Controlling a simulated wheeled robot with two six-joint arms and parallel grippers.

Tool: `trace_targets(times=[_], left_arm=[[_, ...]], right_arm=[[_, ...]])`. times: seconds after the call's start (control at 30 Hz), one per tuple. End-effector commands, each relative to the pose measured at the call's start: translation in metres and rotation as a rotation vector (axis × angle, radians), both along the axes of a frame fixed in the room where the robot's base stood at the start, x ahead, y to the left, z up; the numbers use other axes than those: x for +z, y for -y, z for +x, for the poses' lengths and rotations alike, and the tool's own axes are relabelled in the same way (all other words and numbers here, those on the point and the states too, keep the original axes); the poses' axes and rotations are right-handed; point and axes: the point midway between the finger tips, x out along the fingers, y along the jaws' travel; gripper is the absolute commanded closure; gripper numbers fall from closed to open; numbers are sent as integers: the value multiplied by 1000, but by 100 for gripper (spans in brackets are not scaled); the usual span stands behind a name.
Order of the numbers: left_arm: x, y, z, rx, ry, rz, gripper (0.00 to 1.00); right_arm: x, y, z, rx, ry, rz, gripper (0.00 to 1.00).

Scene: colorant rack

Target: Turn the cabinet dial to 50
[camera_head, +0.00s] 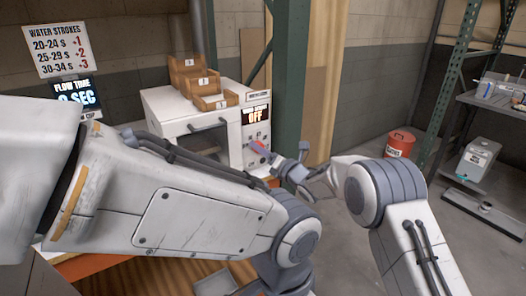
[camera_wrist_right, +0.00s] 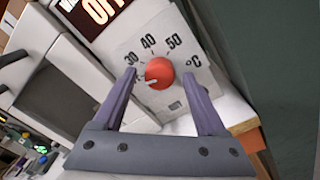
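The white cabinet (camera_head: 165,128) stands on the bench at the back, with a dark screen (camera_head: 257,114) reading OFF. Its round red dial (camera_wrist_right: 159,73) sits on a grey plate marked 30, 40, 50 and °C. The dial's white pointer is turned to the lower left, below the 30 mark; the mark there is partly hidden by a finger. My right gripper (camera_head: 283,158) is in front of the cabinet's control side. In the right wrist view its fingers (camera_wrist_right: 159,78) are open on either side of the dial, with gaps showing. My left gripper is out of view.
Wooden boxes (camera_head: 203,82) sit on the cabinet. A green post (camera_head: 290,70) rises just right of it. A red can (camera_head: 400,143) and a metal shelf (camera_head: 490,105) are at the right. My left arm covers much of the bench.

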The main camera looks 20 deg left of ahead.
Motion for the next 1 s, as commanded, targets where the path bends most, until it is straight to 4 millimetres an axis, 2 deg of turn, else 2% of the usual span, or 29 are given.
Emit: trace_targets(times=[0.03, 0.17, 0.2, 0.57, 1.0], left_arm=[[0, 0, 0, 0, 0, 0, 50], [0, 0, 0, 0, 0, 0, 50], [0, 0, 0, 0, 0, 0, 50], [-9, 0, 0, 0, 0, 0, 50], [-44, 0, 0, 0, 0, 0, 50]], right_arm=[[0, 0, 0, 0, 0, 0, 47], [0, 0, 0, 0, 0, 0, 96], [0, 0, 0, 0, 0, 0, 100], [-2, 0, 0, 0, -45, 36, 100], [-4, 0, 0, 1, -316, 248, 100]])
